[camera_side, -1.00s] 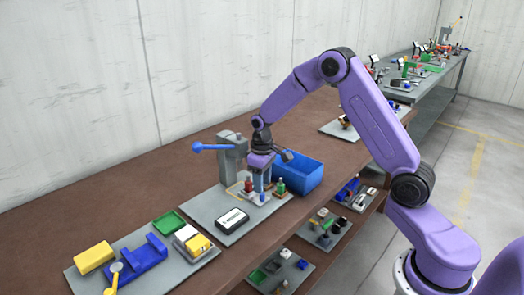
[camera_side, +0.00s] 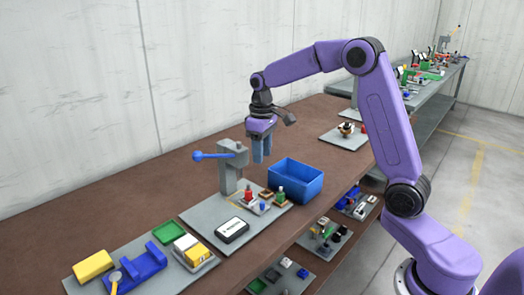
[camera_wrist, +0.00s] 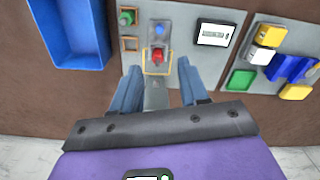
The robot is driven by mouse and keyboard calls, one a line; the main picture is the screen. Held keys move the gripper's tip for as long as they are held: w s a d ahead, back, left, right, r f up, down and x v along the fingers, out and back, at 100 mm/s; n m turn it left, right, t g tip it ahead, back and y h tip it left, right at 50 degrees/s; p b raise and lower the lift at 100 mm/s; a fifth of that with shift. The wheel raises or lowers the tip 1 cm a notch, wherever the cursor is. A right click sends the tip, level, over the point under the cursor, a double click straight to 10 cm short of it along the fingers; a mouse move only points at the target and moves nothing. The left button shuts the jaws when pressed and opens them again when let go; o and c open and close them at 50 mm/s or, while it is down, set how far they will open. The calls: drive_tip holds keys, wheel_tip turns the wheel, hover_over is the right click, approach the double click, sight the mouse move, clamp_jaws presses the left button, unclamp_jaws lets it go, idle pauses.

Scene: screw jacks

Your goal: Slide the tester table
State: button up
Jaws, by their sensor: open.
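The tester (camera_side: 228,178) is a grey column with a blue ball lever (camera_side: 198,156) on a grey base plate (camera_side: 197,216). At its foot is a small light table with a red screw jack (camera_side: 248,194); a blue piece (camera_side: 263,206) and a green jack (camera_side: 280,194) stand close by. In the wrist view the red jack (camera_wrist: 157,56) sits inside a yellow frame (camera_wrist: 147,68), with the blue piece (camera_wrist: 160,30) beyond it. My gripper (camera_side: 261,161) is open and empty, raised above the tester's plate and apart from the jacks. I cannot tell the table's sliding edges.
A blue bin (camera_side: 296,180) stands right of the plate. A black-framed display (camera_side: 232,230) lies on the plate's front. Another board with a blue cradle and yellow blocks (camera_side: 92,265) is at front left. The brown bench (camera_side: 165,190) is clear behind.

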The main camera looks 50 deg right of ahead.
drive_tip(key=c, duration=0.5)
drive_tip(key=d+f+n+t, duration=0.1)
drive_tip(key=d+f, duration=0.1)
drive_tip(key=s+d+f+n+t+h, duration=0.1)
drive_tip(key=d+f, duration=0.1)
drive_tip(key=shift+s+d+f, duration=0.15)
drive_tip(key=shift+d+f, duration=0.05)
drive_tip(key=shift+d, duration=0.05)
clamp_jaws()
drive_tip(key=s+a+f+n+t+y, duration=0.3)
drive_tip(key=s+f+n+t+y, duration=0.15)
drive_tip(key=s+n, duration=0.6)
drive_tip(key=m, duration=0.2)
approach(262, 212)
drive_tip(key=shift+s+a+f+h, duration=0.15)
drive_tip(key=shift+s+a+f, duration=0.35)
drive_tip(key=shift+s, duration=0.2)
drive_tip(key=shift+s+a+f+h, duration=0.1)
drive_tip(key=shift+s+a+f, duration=0.4)
drive_tip(key=shift+s, duration=0.15)
drive_tip(key=x, duration=0.3)
drive_tip(key=shift+w+d+r, duration=0.1)
drive_tip(key=shift+w+d, duration=0.1)
drive_tip(key=shift+w, duration=0.35)
drive_tip(key=shift+w+d+r, duration=0.1)
drive_tip(key=shift+w+d, duration=0.1)
drive_tip(key=shift+w, duration=0.4)
drive_tip(key=shift+w+d, duration=0.2)
drive_tip(key=shift+w, duration=0.55)
